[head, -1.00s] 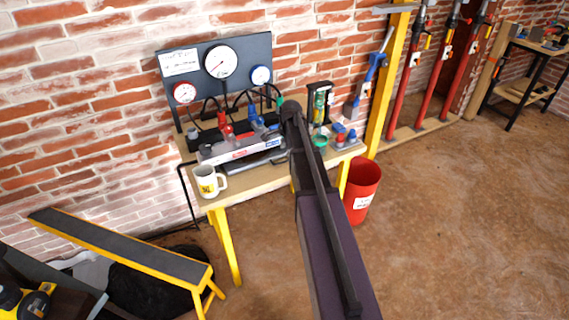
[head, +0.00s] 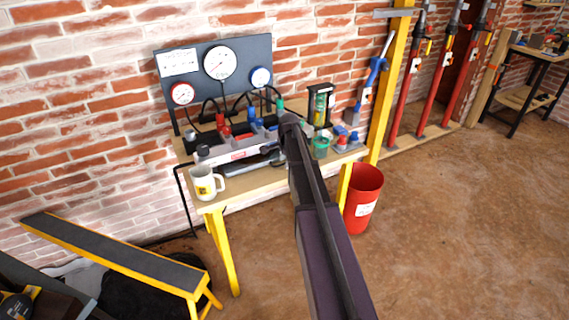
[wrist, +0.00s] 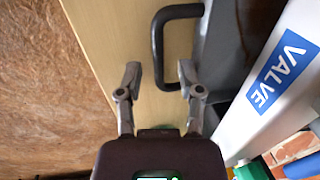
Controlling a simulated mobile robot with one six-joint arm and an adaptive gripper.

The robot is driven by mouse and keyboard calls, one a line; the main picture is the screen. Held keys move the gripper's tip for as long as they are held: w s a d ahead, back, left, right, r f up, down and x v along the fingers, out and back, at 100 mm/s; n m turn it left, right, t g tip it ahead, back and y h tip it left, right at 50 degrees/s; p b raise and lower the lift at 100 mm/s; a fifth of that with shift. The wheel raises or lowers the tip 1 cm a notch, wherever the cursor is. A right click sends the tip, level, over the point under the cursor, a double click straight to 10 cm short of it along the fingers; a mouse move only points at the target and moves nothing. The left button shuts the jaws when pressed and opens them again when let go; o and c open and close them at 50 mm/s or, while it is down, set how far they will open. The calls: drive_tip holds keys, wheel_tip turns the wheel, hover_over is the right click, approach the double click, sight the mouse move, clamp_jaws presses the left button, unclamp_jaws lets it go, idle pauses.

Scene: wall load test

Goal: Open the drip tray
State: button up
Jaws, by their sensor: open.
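The drip tray (wrist: 222,45) shows in the wrist view as a dark grey piece beside the wooden bench top, under the block marked VALVE. Its black C-shaped handle (wrist: 158,45) sticks out over the bench top. My gripper (wrist: 160,72) is open and empty. The handle's bar lies between the two fingers in the picture, and the right fingertip overlaps the loop; I cannot tell the depth. In the head view the dark tray (head: 262,160) shows below the grey valve block, left of my arm. My arm hides the gripper and handle there.
The valve block (wrist: 280,75) stands close to the right finger. A white mug (head: 205,183) stands on the bench's front left. A gauge board (head: 217,82) rises behind. A red bucket (head: 363,195) stands on the floor right of the bench. Floor in front is clear.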

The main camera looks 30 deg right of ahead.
clamp_jaws()
drive_tip(key=s, duration=1.4)
drive_tip(key=shift+s+d, duration=0.2)
drive_tip(key=shift+s, duration=0.15)
unclamp_jaws()
drive_tip(key=shift+w, duration=0.15)
